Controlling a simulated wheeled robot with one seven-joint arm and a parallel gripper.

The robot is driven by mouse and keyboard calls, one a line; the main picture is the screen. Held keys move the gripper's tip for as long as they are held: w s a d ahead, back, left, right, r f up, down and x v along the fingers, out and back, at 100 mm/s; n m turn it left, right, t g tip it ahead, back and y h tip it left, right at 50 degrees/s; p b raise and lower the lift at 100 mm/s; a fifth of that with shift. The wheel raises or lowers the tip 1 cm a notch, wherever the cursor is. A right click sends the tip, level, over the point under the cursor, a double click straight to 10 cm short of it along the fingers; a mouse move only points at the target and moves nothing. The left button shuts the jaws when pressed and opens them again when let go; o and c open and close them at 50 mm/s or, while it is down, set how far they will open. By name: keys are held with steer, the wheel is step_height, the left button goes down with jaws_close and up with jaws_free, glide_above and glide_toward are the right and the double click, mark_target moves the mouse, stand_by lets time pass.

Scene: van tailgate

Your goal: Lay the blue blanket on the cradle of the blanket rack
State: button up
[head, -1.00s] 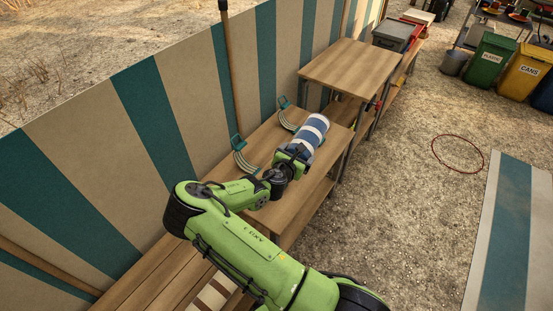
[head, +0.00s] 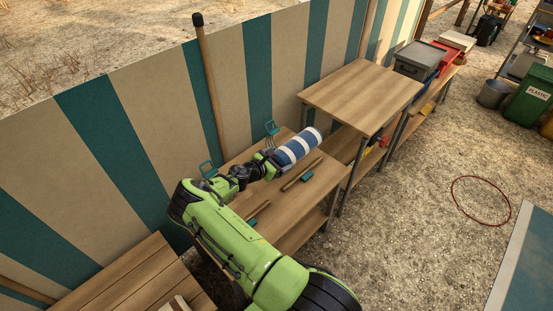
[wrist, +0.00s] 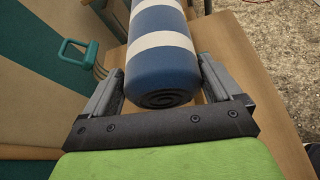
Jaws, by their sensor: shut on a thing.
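The blue blanket (head: 298,147) is a roll with white bands. My gripper (head: 272,158) is shut on its near end and holds it above the wooden bench. In the wrist view the blanket (wrist: 160,50) runs away from me between the two fingers (wrist: 160,92).
The striped wall (head: 120,115) stands close behind the bench, with a wooden pole (head: 210,85) leaning there. A higher wooden table (head: 360,95) is just right of the blanket. A grey box (head: 418,60) stands farther back. A red hoop (head: 480,203) lies on open gravel.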

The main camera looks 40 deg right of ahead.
step_height(320, 180, down, 8)
steer(key=b, duration=0.6)
steer(key=o, duration=0.9)
steer(key=shift+o, duration=0.5)
steer(key=p+v, duration=0.4)
steer(key=v, duration=1.1)
steer(key=shift+a+r+p, duration=0.2)
steer(key=shift+a+p, duration=0.15)
